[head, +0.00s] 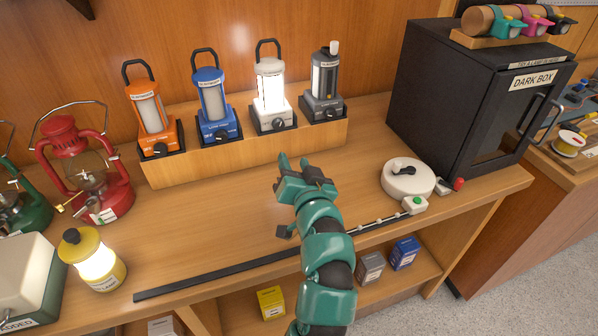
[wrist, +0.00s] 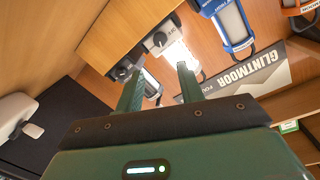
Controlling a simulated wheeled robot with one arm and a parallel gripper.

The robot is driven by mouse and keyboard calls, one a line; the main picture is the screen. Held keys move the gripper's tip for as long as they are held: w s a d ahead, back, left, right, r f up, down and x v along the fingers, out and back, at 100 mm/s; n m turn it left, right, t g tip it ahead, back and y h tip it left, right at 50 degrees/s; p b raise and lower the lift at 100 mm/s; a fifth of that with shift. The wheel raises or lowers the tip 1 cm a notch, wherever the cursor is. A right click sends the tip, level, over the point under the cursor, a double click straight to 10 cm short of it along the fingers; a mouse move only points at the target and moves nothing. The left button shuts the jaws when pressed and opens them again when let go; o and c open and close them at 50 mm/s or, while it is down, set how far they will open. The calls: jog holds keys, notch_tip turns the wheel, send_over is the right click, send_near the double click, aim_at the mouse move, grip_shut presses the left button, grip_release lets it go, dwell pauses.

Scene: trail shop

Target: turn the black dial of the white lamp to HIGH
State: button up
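The white lamp (head: 270,84) stands lit in the step-like wooden display at the back, between the blue and grey lamps. Its black dial (head: 278,124) is on the front of its base; I cannot read its setting. In the wrist view the glowing lamp (wrist: 178,56) and its dial (wrist: 160,40) appear beyond the fingertips. My gripper (head: 294,164) is over the counter, in front of and below the lamp, apart from it. In the wrist view my gripper's (wrist: 160,84) two fingers are spread with nothing between them.
Orange (head: 152,108), blue (head: 213,104) and grey (head: 323,84) lamps share the display. A red lantern (head: 86,170) and a lit yellow lamp (head: 93,260) stand left. A white round device (head: 407,180) and the dark box (head: 440,90) are right. The counter's middle is mostly clear.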

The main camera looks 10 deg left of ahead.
jog(key=p+v, duration=0.2)
jog(key=p, duration=0.7)
jog(key=shift+s+d+r, duration=0.1)
jog(key=shift+s+d, duration=0.1)
jog(key=shift+s, duration=0.1)
